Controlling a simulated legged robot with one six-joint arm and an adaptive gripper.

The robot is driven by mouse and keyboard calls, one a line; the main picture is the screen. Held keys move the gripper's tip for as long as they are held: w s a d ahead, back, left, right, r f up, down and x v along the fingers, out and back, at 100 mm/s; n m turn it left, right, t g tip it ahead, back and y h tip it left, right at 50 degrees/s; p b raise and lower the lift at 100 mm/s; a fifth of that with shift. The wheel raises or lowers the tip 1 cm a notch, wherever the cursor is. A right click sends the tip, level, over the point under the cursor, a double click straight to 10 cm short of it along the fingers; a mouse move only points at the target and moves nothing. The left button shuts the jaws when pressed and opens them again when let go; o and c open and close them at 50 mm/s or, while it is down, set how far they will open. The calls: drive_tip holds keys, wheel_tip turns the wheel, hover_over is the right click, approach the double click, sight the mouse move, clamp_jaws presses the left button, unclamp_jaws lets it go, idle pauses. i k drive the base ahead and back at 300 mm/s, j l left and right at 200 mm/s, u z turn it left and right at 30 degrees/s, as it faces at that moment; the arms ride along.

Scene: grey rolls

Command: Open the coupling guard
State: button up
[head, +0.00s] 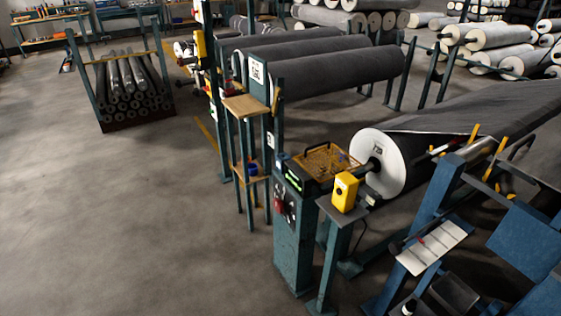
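The coupling guard appears to be the yellow mesh cover (325,161) with a dark handle, on top of a blue machine stand (295,243). It sits at the left end of a large grey roll (383,163), near the roll's shaft. It looks lowered, but the view is too small to tell whether it is fully closed. What lies under it is hidden. My gripper is not in view.
A yellow box (345,192) stands on a small blue pedestal in front of the guard. A blue post frame with a wooden shelf (247,106) is behind it on the left. Blue machine frames crowd the lower right. The concrete floor (130,220) on the left is clear.

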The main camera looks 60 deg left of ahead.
sight(327, 156)
drive_tip(key=u, duration=1.75)
drive_tip(key=i+j+z, duration=0.2)
drive_tip(key=z, duration=0.2)
drive_tip(key=i+j+z, duration=0.15)
drive_tip(key=z, duration=0.3)
drive_tip(key=i+j+z, duration=0.1)
drive_tip(key=j, duration=0.25)
drive_tip(key=i+j+z, duration=0.1)
drive_tip(key=j, duration=0.3)
drive_tip(key=i+j+z, duration=0.1)
drive_tip(key=j, duration=0.3)
drive_tip(key=i+j+z, duration=0.1)
drive_tip(key=j, duration=0.3)
drive_tip(key=i+j+z, duration=0.1)
drive_tip(key=j, duration=0.35)
drive_tip(key=i+j, duration=0.1)
drive_tip(key=j, duration=0.25)
drive_tip(key=i+j, duration=0.1)
drive_tip(key=j, duration=0.3)
drive_tip(key=i+j, duration=0.1)
drive_tip(key=j, duration=0.25)
drive_tip(key=i+j, duration=0.1)
drive_tip(key=j, duration=0.3)
drive_tip(key=i+j, duration=0.1)
drive_tip(key=j, duration=0.25)
